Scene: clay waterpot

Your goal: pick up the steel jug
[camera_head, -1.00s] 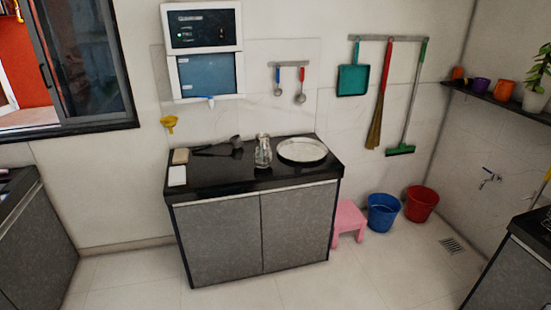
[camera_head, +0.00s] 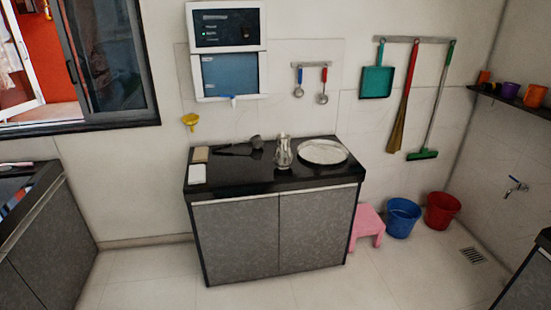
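The steel jug (camera_head: 283,152) stands upright on the black countertop (camera_head: 240,180) of a grey two-door cabinet, near the middle of the picture. It is shiny and narrow at the neck. A round steel plate (camera_head: 322,151) lies just right of it, and a dark long-handled utensil (camera_head: 236,150) lies to its left. The front of the jug is unobstructed from here. My gripper is not in view.
Two small pale blocks (camera_head: 198,174) lie at the counter's left end. A pink stool (camera_head: 367,224), a blue bucket (camera_head: 403,217) and a red bucket (camera_head: 442,210) stand on the floor right of the cabinet. Another counter (camera_head: 45,215) is at left. The floor in front is clear.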

